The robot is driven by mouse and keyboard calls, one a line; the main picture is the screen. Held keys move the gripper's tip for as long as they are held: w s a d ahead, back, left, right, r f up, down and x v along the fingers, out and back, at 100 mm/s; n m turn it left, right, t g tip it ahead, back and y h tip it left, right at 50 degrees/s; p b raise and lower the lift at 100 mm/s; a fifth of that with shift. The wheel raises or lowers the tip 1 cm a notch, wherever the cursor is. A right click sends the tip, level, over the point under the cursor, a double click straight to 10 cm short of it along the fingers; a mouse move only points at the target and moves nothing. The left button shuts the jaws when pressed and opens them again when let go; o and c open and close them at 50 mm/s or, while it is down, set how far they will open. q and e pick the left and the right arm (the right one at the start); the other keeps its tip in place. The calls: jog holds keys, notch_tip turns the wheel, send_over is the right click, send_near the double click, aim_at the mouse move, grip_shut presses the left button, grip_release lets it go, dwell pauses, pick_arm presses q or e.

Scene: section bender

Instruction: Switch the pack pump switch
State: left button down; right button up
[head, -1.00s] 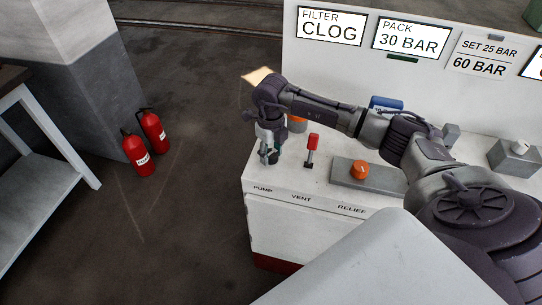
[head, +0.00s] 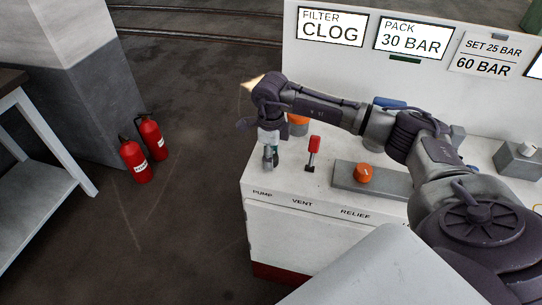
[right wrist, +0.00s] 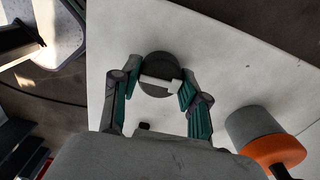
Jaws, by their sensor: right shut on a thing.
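The pump switch is a dark round knob (right wrist: 152,62) with a pale bar across it, seen in the right wrist view on the white panel top. My right gripper (right wrist: 160,86) has its green-lined fingers either side of this knob and is shut on it. In the head view the right gripper (head: 269,160) points down at the front left corner of the console, behind the PUMP label (head: 262,194), and hides the knob. My left gripper is not in view.
A red-topped vent lever (head: 313,146) stands just right of the gripper. An orange relief knob (head: 364,173) sits on a grey plate further right. An orange-and-grey cylinder (right wrist: 262,135) is close by. Displays read CLOG (head: 331,30) and 30 BAR (head: 412,40).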

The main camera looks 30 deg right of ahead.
dwell(0.3)
jog(key=o, duration=1.1)
jog(key=shift+o, duration=0.2)
jog(key=shift+r, duration=0.15)
notch_tip(320, 180, up, 12)
